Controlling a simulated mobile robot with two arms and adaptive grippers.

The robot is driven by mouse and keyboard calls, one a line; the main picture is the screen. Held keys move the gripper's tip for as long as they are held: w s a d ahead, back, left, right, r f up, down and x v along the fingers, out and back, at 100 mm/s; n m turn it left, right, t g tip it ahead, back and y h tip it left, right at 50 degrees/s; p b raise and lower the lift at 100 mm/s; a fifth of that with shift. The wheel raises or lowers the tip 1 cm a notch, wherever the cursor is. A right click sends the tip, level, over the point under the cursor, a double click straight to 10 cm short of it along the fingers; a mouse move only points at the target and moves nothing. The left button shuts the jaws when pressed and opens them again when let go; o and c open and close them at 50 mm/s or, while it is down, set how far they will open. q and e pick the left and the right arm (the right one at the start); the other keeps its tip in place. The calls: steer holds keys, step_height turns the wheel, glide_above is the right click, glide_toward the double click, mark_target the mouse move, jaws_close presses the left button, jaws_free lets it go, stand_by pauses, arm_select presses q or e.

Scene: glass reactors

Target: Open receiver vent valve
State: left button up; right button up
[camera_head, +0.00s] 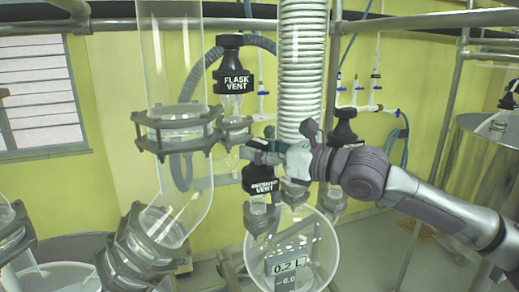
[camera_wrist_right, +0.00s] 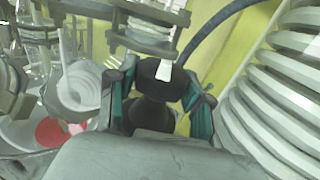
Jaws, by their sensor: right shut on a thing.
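The receiver vent valve (camera_head: 261,187) is a black knob with a white label, partly hidden, on a small glass neck above the round receiver flask (camera_head: 325,250). My right gripper (camera_head: 263,155) reaches in from the right and is at the top of this valve. In the right wrist view the gripper (camera_wrist_right: 158,100) has its teal-padded fingers on both sides of the black knob (camera_wrist_right: 157,73), shut on it. The knob's turn position cannot be told. My left gripper is not in view.
The black flask vent valve (camera_head: 234,82) stands just above and left of the gripper. A ribbed white coil column (camera_head: 302,70) rises close behind it. A glass tube with metal clamps (camera_head: 178,130) is at left. Another black valve (camera_head: 344,130) is behind my arm.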

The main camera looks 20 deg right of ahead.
steer(key=shift+r, duration=0.15)
steer(key=o, duration=1)
steer(key=shift+o, duration=0.8)
steer(key=shift+a, duration=0.25)
